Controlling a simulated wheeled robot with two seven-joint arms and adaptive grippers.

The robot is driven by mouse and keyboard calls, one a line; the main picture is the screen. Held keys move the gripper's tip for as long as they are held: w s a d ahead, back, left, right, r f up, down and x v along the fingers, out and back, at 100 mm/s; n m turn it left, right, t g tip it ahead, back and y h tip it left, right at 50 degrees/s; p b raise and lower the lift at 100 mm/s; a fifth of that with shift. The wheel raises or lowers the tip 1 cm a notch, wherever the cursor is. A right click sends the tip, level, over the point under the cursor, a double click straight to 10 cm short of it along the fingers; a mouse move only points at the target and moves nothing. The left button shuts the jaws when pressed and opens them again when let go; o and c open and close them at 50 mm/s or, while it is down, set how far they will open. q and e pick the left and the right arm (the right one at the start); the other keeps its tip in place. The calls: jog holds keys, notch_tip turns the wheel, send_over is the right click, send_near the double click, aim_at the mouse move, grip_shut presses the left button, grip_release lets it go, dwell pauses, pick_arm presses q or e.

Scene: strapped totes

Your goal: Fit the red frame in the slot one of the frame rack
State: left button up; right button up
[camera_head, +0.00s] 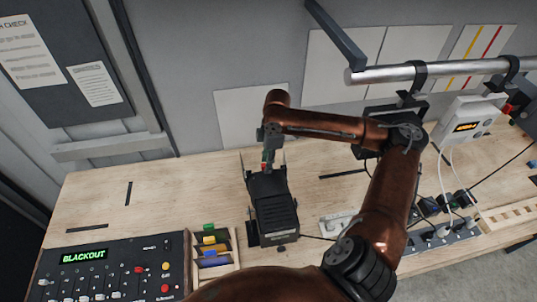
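The frame rack (234,262) is a small pale wooden holder at the lower middle of the table. Green (209,227), yellow (210,240) and blue (214,252) pieces show in it. My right gripper (267,156) points down at the back end of a black device (275,215). A small red patch (264,167) shows right at its fingertips; it may be part of the red frame, but most of it is hidden. The fingers are too small and dark to tell whether they are closed on it. My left gripper is not in view.
A control panel (110,270) reading BLACKOUT stands left of the rack. A metal rail (440,72) crosses the upper right. Power strips and cables (440,235) lie on the right. The left table top (110,200) is mostly clear.

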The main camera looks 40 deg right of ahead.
jog(key=shift+f, duration=0.35)
jog(key=shift+c, duration=0.5)
grip_shut()
jog(key=shift+r, duration=0.15)
